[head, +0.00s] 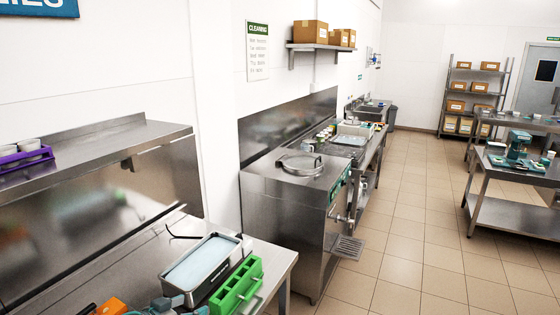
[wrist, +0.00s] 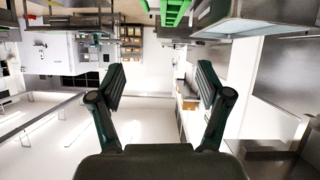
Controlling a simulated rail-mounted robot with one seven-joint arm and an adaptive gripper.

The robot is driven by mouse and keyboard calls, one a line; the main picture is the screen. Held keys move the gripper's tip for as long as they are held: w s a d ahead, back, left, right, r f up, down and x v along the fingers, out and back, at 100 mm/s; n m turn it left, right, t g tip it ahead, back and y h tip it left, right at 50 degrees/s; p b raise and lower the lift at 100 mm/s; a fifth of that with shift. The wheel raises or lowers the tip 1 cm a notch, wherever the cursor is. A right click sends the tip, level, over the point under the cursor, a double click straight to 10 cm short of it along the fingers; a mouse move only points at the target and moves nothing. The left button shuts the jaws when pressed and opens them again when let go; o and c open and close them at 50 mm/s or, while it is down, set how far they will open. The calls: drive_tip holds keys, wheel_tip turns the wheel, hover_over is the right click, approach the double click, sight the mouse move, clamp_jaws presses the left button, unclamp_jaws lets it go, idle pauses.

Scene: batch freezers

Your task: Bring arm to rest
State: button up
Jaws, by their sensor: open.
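My gripper (wrist: 160,85) shows in the wrist view with its two dark green-black fingers spread wide apart. It is open, and nothing is between the fingers. The space straight ahead of it is a bright, pale stretch of room, and the picture there appears upside down. A green rack (wrist: 176,10) shows at the top edge of the wrist view, apart from the fingers. In the head view I cannot clearly make out my gripper or arm.
In the head view, a steel bench (head: 262,262) at the front holds a metal pan (head: 205,268) and a green rack (head: 238,287). A batch freezer (head: 290,215) stands beyond it. The tiled floor (head: 410,230) is clear. A side table (head: 510,172) stands at the right.

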drive_tip(key=w+d+f+g, duration=0.1)
drive_tip(key=d+f, duration=0.2)
drive_tip(key=w+d+f+n+g, duration=0.1)
drive_tip(key=w+d+f, duration=0.1)
drive_tip(key=d, duration=0.2)
drive_tip(key=w+d+f+g, duration=0.1)
drive_tip(key=d+f, duration=0.2)
drive_tip(key=d, duration=0.1)
drive_tip(key=shift+w+f+n, duration=0.15)
drive_tip(key=shift+f+n, duration=0.15)
drive_tip(key=shift+n, duration=0.1)
drive_tip(key=s+d+f+n+g+y, duration=0.1)
drive_tip(key=s+d+f+g+y, duration=0.15)
drive_tip(key=d+f, duration=0.6)
drive_tip(key=s+d+f+n+g+y, duration=0.1)
drive_tip(key=s+d+f+g+y, duration=0.3)
drive_tip(key=d, duration=0.7)
drive_tip(key=s+d+f+n+g, duration=0.1)
drive_tip(key=d+f+g, duration=0.1)
drive_tip(key=d+f, duration=0.7)
drive_tip(key=s+d+f+g+b, duration=0.1)
drive_tip(key=s+f+g+b, duration=0.5)
drive_tip(key=s+f, duration=2.2)
drive_tip(key=s+b, duration=0.1)
drive_tip(key=b, duration=0.3)
drive_tip(key=shift+s+d, duration=0.25)
